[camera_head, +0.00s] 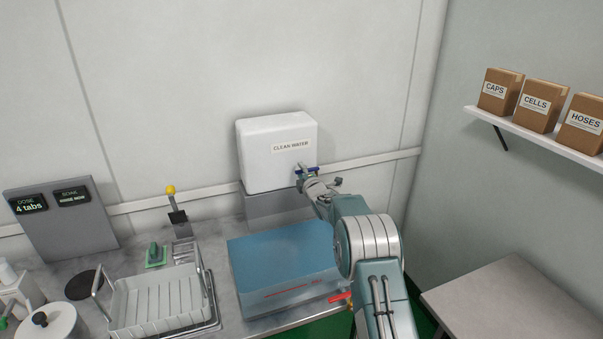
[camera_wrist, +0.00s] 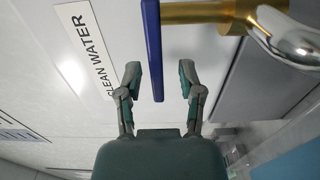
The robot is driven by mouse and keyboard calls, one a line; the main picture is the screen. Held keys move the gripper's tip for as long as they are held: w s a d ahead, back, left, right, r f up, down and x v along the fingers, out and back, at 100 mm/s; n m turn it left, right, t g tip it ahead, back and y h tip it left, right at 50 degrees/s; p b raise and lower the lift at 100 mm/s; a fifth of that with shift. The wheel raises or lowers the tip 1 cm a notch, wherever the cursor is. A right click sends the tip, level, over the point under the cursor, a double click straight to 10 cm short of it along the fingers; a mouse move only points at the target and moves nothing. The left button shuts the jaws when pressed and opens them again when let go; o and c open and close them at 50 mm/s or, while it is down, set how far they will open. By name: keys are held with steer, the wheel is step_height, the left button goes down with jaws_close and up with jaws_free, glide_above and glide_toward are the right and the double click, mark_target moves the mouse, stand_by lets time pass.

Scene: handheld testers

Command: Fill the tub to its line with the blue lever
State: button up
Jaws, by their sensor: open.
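The blue lever (camera_wrist: 152,50) sits on a brass tap (camera_wrist: 195,13) with a chrome spout. Its free end lies between the fingers of my open gripper (camera_wrist: 160,80), with a gap on both sides. In the head view, the lever (camera_head: 312,169) shows at the front of the white CLEAN WATER tank (camera_head: 265,158), with my gripper (camera_head: 308,183) right at it. The blue tub (camera_head: 250,262) stands on the counter below, with a red line (camera_head: 285,290) on its front. I cannot tell its water level, and no stream shows. My arm hides part of the tub's right side.
A red handle (camera_head: 340,297) is low at the tub's right. A white rack (camera_head: 155,305) and a yellow-knobbed lever (camera_head: 171,190) stand left. Cartons sit on a wall shelf (camera_head: 540,138) above a bare side table (camera_head: 515,310). The sign (camera_head: 62,215) reads 4 tabs.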

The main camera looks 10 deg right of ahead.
steer(key=shift+w, duration=0.1)
jaws_close()
steer(key=shift+f+y, duration=0.1)
steer(key=shift+y, duration=0.2)
steer(key=shift+s+d+n+g+y, duration=0.15)
steer(key=shift+s+n+g+y, duration=0.25)
steer(key=shift+n+y, duration=0.45)
steer(key=shift+s+d+f+n+g+y, duration=0.1)
steer(key=shift+s+d+n+g+y, duration=0.25)
steer(key=shift+n+g+y, duration=0.8)
steer(key=shift+s+d+f+n+g+y, duration=0.15)
steer(key=shift+s+n+g+y, duration=0.5)
steer(key=shift+y, duration=0.85)
steer(key=shift+s+d+r+n+g+y, duration=0.15)
steer(key=shift+d+n+g+y, duration=0.15)
steer(key=shift+n+g+y, duration=0.7)
steer(key=shift+s+d+n+g+y, duration=0.15)
steer(key=shift+n+g+y, duration=0.25)
steer(key=shift+n+y, duration=0.45)
steer(key=shift+f, duration=0.1)
